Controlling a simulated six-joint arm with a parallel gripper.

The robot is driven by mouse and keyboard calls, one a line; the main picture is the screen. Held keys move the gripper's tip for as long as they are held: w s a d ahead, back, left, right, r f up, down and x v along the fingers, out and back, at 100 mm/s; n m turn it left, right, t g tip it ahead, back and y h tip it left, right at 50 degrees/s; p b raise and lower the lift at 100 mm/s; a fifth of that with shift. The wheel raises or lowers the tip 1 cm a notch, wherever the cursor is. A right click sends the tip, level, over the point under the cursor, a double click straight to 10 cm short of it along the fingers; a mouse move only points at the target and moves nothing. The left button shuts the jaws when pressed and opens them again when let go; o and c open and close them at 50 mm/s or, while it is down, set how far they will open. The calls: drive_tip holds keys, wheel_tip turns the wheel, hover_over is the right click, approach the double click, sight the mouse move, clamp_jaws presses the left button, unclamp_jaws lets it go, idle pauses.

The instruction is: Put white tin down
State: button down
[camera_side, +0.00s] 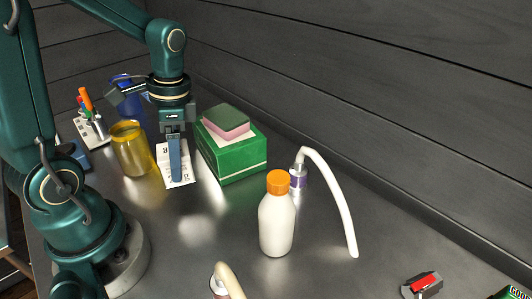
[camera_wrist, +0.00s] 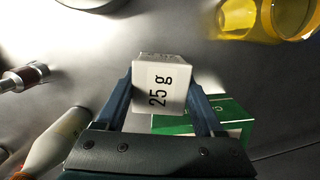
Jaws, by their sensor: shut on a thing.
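The white tin (camera_wrist: 160,84), a boxy shape marked "25 g", is held between the two blue fingers of my gripper (camera_wrist: 162,100) in the wrist view. In the side view my gripper (camera_side: 175,172) points down at the steel table, left of the green box. The tin (camera_side: 188,165) shows there as white marked faces on either side of the near finger, which hides its middle. It looks low over the table; I cannot tell if its base touches.
The green box (camera_side: 235,157) with a pink-and-green sponge (camera_side: 227,122) stands close on the right. A yellow jar (camera_side: 131,150) stands close on the left. A white bottle with orange cap (camera_side: 277,220) and a white curved tube (camera_side: 335,195) stand further right. The front table is mostly clear.

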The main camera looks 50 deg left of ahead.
wheel_tip(320, 180, up, 4)
drive_tip(key=shift+f, duration=0.1)
drive_tip(key=shift+w+r, duration=0.2)
drive_tip(key=shift+r, duration=0.1)
drive_tip(key=w+d+r+n+h, duration=0.1)
drive_tip(key=w+d+r+n, duration=0.1)
drive_tip(key=w+d+n, duration=0.45)
drive_tip(key=w+d+r+n+h, duration=0.1)
drive_tip(key=w+d+r+n, duration=0.2)
drive_tip(key=w+d+n, duration=0.4)
drive_tip(key=s+d+f+n, duration=0.2)
drive_tip(key=s+d+f, duration=0.15)
drive_tip(key=d, duration=0.75)
drive_tip(key=s+d+f+n, duration=0.2)
drive_tip(key=s+d, duration=0.2)
drive_tip(key=d, duration=0.7)
drive_tip(key=shift+t, duration=0.5)
drive_tip(key=f, duration=0.9)
drive_tip(key=shift+s+a+f, duration=0.1)
drive_tip(key=shift+s+a, duration=0.1)
drive_tip(key=shift+a, duration=0.05)
drive_tip(key=shift+f, duration=0.1)
